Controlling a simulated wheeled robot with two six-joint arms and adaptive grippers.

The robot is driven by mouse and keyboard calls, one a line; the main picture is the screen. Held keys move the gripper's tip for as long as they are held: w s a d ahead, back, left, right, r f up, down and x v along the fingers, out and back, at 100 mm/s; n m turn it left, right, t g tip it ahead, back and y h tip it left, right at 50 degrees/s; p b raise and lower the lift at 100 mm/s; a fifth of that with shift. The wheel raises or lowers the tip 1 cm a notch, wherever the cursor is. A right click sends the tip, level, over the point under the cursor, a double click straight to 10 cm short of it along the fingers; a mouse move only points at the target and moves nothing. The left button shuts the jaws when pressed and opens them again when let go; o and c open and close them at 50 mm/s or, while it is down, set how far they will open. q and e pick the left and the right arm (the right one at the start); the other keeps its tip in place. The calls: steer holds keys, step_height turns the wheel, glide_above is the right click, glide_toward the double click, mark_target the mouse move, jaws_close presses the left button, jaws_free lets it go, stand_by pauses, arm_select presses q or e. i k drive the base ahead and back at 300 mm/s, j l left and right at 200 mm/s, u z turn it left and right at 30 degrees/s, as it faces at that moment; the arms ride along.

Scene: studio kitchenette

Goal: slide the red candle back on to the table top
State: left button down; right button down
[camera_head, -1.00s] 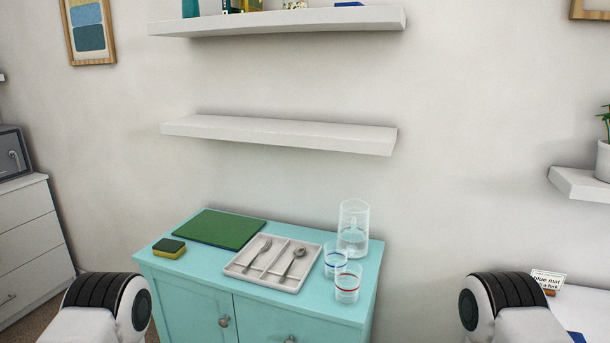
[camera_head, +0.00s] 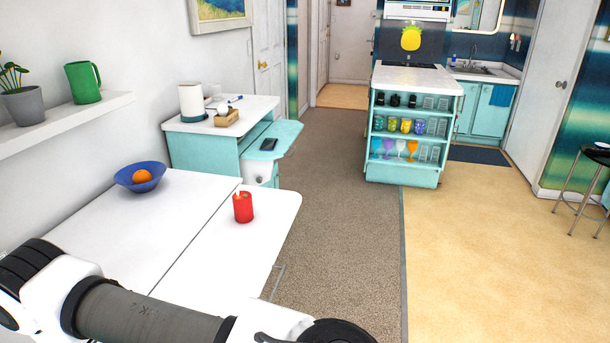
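The red candle (camera_head: 243,208) stands upright on the white table top (camera_head: 205,244), on its right-hand leaf, near the far end. Whether its base reaches over an edge I cannot tell from here. Part of one of my arms crosses the bottom left of the head view, in front of the near part of the table. Neither gripper shows in the head view.
A blue bowl (camera_head: 127,180) with an orange (camera_head: 142,176) stands on the table's left part. Beyond is a teal cabinet (camera_head: 190,149) with a paper roll (camera_head: 192,101). Carpet (camera_head: 345,215) lies clear right of the table.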

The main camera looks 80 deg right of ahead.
mark_target(243, 208)
steer(key=z, duration=2.1)
steer(key=l, duration=0.15)
